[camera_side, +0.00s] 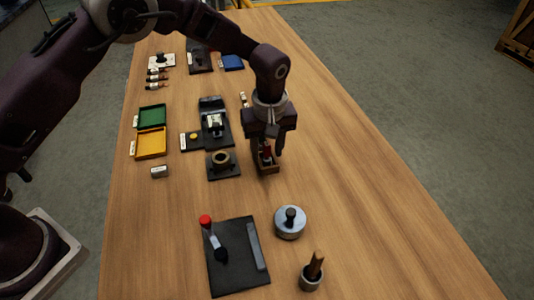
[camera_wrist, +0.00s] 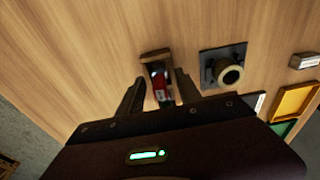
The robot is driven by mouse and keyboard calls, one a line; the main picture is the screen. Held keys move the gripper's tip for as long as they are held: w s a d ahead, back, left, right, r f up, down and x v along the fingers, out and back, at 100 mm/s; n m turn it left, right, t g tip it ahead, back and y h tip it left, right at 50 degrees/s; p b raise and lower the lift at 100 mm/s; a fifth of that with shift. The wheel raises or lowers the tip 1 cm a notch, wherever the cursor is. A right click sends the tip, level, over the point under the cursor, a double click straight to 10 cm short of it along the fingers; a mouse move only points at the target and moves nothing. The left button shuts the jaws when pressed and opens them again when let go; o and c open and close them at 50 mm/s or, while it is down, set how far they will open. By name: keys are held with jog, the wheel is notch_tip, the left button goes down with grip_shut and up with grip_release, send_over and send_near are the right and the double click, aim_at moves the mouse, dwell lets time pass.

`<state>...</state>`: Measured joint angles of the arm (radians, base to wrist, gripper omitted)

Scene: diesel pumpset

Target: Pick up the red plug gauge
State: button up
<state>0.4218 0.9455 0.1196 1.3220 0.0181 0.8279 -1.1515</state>
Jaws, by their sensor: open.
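The red plug gauge (camera_wrist: 159,84) stands in a small wooden holder (camera_wrist: 156,56) on the table. In the side view the gauge (camera_side: 267,151) shows as a bit of red at the holder (camera_side: 268,168), partly hidden by my gripper. My gripper (camera_side: 266,152) is open and points down right at the holder. In the wrist view the two fingers of my gripper (camera_wrist: 157,88) lie to the left and right of the gauge, with a gap on each side. The gauge's lower end is hidden.
A black block with a brass ring (camera_side: 221,159) sits just left of the holder. Green (camera_side: 151,117) and yellow (camera_side: 151,143) trays lie farther left. A black plate with a red-knobbed lever (camera_side: 228,265), a silver round weight (camera_side: 290,223) and a cup (camera_side: 311,279) stand in front. The table's right side is clear.

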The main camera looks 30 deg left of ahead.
aim_at(266, 143)
grip_shut()
notch_tip(266, 143, up, 9)
jog(key=shift+a+r, duration=0.1)
jog(key=s+a, duration=0.6)
jog(key=a, duration=0.3)
jog(key=shift+a+r, duration=0.25)
jog(key=shift+r, duration=0.2)
